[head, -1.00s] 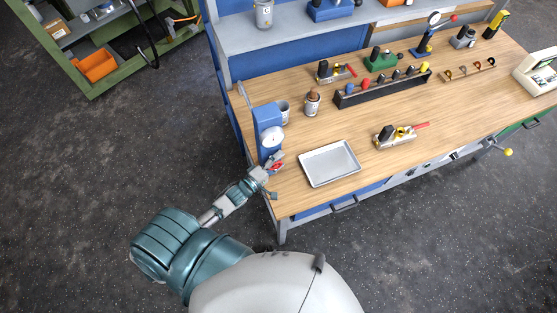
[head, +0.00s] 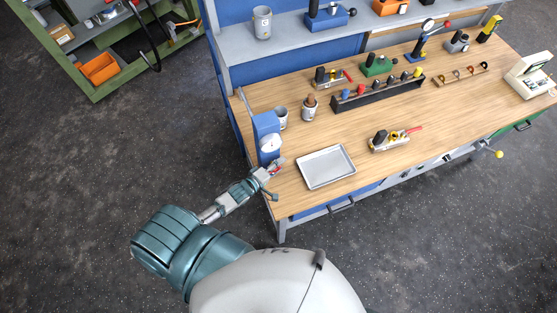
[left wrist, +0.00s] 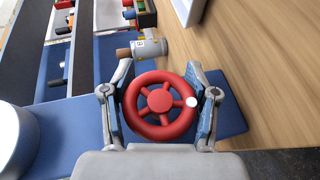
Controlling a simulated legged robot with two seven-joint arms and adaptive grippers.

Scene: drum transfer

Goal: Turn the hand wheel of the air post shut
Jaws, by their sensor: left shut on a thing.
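The air post (head: 266,128) is a blue upright box with a round white gauge (head: 270,145), at the left end of the workbench. Its red hand wheel (left wrist: 160,105) fills the middle of the left wrist view, with spokes, a centre hub and a small white knob at its right rim. My left gripper (head: 276,168) is at the wheel, low on the post's front. In the left wrist view its two fingers (left wrist: 160,95) are shut on the wheel, one at each side of the rim. In the head view the gripper mostly hides the wheel. My right gripper is not in view.
A grey metal tray (head: 326,167) lies on the bench just right of the post. Two cups stand behind it, one holding brown-handled items (head: 310,108). A black tool rack (head: 377,95) and a small valve fixture (head: 391,141) are further right.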

